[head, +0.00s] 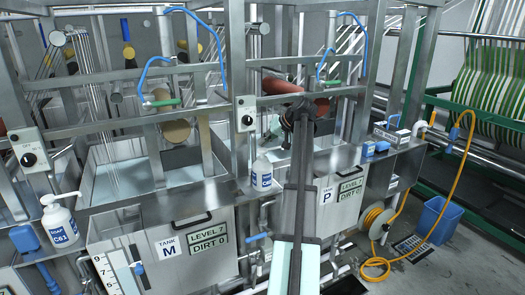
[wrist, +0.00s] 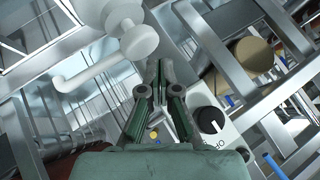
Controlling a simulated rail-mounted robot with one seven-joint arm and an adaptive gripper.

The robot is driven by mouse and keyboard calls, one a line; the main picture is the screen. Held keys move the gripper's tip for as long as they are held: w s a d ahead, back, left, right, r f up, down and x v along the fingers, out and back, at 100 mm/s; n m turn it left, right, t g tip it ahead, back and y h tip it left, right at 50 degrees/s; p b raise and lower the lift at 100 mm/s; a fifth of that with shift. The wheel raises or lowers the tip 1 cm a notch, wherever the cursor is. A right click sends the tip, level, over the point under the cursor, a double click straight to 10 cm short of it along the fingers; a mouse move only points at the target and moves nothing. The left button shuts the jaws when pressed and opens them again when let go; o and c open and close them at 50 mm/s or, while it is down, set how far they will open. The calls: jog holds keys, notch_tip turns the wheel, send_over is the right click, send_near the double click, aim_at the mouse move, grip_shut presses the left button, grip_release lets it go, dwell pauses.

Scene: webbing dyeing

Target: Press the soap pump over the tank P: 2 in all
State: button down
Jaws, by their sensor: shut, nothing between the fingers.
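Tank P (head: 309,213) is right of centre in the head view, with signs reading LEVEL 7 and DIRT 0. My arm crosses in front of it, and my gripper (head: 301,108) is among the rollers above; its fingers are too small to read there. In the wrist view my gripper (wrist: 157,70) is shut and empty. A white pump head (wrist: 130,32) with a nozzle pointing lower left is just beyond and left of the fingertips, apparently apart from them. A white pump bottle (head: 60,222) stands at left by tank M; a smaller white bottle (head: 262,174) stands between the tanks.
Metal frame bars surround my gripper. A control box with a black knob (wrist: 209,120) is close on its right, and a tan roller (wrist: 252,56) lies beyond. Tank M (head: 150,245) is to the left. A yellow hose (head: 440,190) and blue bin (head: 441,217) are at right.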

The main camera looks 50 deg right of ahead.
aim_at(264, 149)
jog(key=shift+f, duration=0.45)
jog(key=shift+f+b, duration=0.55)
jog(key=shift+f, duration=0.45)
dwell(1.2)
jog(key=shift+r, duration=0.2)
jog(key=shift+r+p, duration=0.65)
jog(key=shift+r, duration=0.6)
jog(key=shift+r, duration=0.1)
jog(key=shift+r+p, duration=1.1)
jog(key=shift+r, duration=1.3)
